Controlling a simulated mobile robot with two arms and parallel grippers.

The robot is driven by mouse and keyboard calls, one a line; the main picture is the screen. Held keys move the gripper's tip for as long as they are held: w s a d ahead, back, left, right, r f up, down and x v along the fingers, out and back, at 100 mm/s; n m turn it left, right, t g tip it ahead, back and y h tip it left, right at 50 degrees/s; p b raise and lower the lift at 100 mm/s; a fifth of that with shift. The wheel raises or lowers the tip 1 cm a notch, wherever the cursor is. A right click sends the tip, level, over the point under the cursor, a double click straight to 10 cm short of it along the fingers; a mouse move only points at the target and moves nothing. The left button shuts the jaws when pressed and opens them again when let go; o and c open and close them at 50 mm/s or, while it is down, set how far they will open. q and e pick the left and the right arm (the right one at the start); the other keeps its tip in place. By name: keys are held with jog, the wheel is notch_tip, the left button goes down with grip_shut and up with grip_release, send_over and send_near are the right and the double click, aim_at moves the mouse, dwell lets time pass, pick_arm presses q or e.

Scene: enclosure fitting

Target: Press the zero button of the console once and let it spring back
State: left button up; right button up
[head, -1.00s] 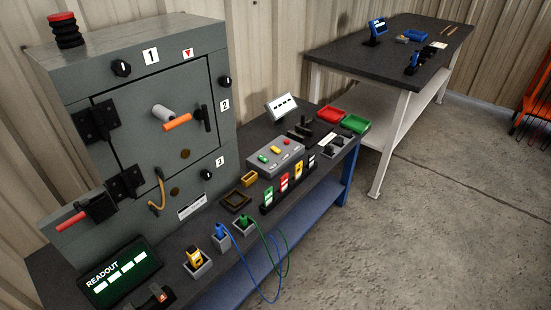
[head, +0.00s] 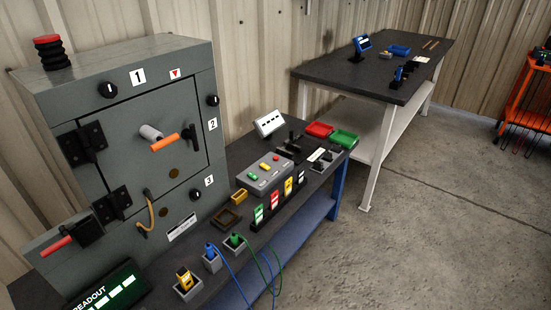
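The console (head: 262,177) is a grey sloped box on the dark workbench, right of the large grey enclosure. Its top carries a green button (head: 253,177), a yellow button (head: 264,167) and a red button (head: 276,159), each with a small label. The labels are too small to read, so I cannot tell which button is zero. Neither of my grippers is in view, and nothing touches the console.
The grey enclosure (head: 190,95) stands left of the console. Colored tags in a black rack (head: 253,226) stand in front of it. Red (head: 319,129) and green (head: 344,138) trays lie beyond.

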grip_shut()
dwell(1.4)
